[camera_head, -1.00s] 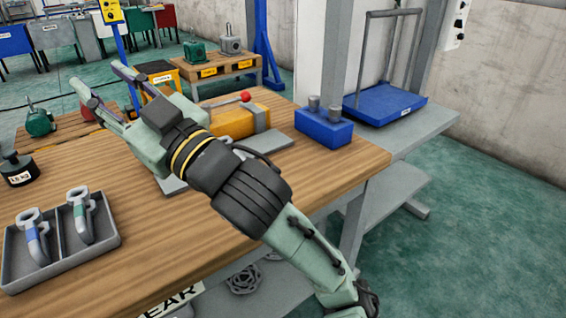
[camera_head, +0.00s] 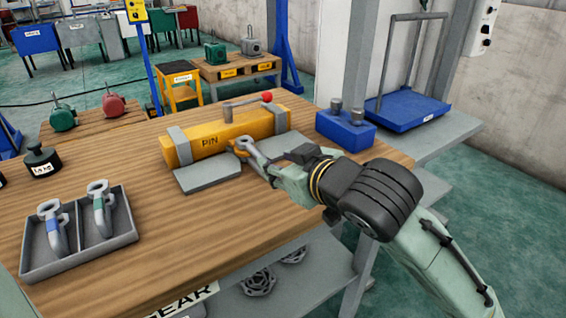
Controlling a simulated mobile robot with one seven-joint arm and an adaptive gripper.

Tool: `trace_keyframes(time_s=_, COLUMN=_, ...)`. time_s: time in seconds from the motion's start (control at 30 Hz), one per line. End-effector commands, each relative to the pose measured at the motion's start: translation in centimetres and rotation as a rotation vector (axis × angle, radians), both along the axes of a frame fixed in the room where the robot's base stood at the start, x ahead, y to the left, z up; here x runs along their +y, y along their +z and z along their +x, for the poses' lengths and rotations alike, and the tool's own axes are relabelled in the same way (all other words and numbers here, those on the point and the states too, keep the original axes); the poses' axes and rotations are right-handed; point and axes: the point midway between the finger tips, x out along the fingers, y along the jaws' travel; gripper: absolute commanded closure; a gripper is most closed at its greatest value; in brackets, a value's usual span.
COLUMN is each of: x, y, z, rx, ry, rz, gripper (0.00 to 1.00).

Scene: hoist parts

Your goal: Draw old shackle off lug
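A yellow bar (camera_head: 225,134) lettered PIN lies on the wooden bench, with a grey lever and red ball (camera_head: 267,97) above it. At its near side is a small grey ring-like piece (camera_head: 243,144), probably the old shackle, with an orange-yellow bit, perhaps the lug, beside it. My gripper (camera_head: 254,156) reaches in from the right, its tips at this piece. Whether the fingers are closed on it is too small to tell. A shackle with a blue band (camera_head: 54,226) and one with a green band (camera_head: 100,209) lie in separate compartments of a grey tray (camera_head: 128,232).
A blue block with two grey pegs (camera_head: 346,132) stands at the bench's right end. A black weight (camera_head: 42,161) is at the left. A blue platform (camera_head: 407,110) is beyond the bench's right edge. Bare bench lies between the tray and the yellow bar.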

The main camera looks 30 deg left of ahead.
Motion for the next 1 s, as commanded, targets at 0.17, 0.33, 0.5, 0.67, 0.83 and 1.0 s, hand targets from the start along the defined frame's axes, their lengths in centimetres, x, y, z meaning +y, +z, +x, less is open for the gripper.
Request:
trace_keyframes(time_s=0.17, x=0.7, y=-0.3, z=0.4, rx=0.001, ry=0.001, rz=0.001, gripper=0.64)
trace_keyframes(time_s=0.33, x=3.0, y=-1.2, z=1.4, rx=0.002, ry=0.002, rz=0.0, gripper=0.64)
trace_keyframes(time_s=0.5, x=5.6, y=-2.4, z=2.8, rx=0.001, ry=0.002, rz=0.0, gripper=0.64)
trace_keyframes(time_s=0.67, x=7.6, y=-3.3, z=3.8, rx=0.0, ry=0.002, rz=0.002, gripper=0.64)
trace_keyframes(time_s=0.83, x=8.7, y=-3.8, z=4.4, rx=-0.002, ry=0.001, rz=0.001, gripper=0.64)
trace_keyframes(time_s=1.0, x=9.0, y=-4.0, z=4.6, rx=-0.002, ry=0.001, rz=0.002, gripper=0.64)
